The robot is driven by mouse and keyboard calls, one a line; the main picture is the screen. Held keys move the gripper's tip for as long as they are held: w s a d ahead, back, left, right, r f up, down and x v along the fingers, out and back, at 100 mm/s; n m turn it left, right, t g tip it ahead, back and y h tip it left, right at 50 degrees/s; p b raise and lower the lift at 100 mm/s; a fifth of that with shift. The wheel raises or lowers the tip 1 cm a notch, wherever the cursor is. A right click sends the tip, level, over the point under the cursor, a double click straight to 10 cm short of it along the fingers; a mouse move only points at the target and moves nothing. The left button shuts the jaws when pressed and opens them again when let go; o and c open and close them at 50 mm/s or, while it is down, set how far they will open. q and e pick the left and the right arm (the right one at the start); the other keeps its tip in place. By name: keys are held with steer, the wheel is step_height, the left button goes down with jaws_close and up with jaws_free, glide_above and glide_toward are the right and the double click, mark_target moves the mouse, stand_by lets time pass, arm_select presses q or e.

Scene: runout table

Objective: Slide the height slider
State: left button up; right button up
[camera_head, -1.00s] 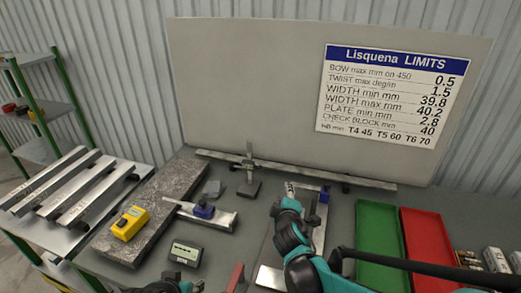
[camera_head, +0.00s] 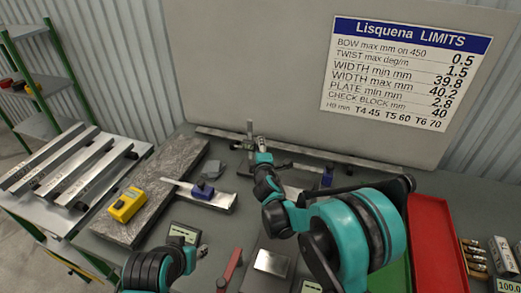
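A small upright gauge with a thin metal post (camera_head: 249,130) stands at the back of the table; it looks like the one that carries the height slider. The slider itself is too small to make out. My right gripper (camera_head: 261,146) reaches to just right of the post, close to it; whether it touches cannot be told. Its fingers are too small to tell open from shut, and it partly hides the gauge's base. My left gripper (camera_head: 201,251) is low at the front, apart from the gauge, its finger opening unclear.
A granite slab (camera_head: 182,176) with a yellow device (camera_head: 127,204) lies left. A small display (camera_head: 185,233), red-handled tool (camera_head: 230,268) and metal block (camera_head: 270,263) are in front. A red tray (camera_head: 432,240) is right.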

steer(key=shift+c, duration=0.3)
jaws_close()
arm_select(q)
step_height(320, 180, down, 3)
steer(key=b, duration=0.3)
steer(key=shift+f, duration=0.2)
arm_select(e)
step_height(320, 180, down, 5)
steer(key=shift+r, duration=0.2)
arm_select(q)
steer(key=shift+r, duration=0.15)
arm_select(e)
steer(key=shift+r, duration=0.15)
steer(key=shift+o, duration=0.3)
jaws_free()
steer(key=v, duration=1.2)
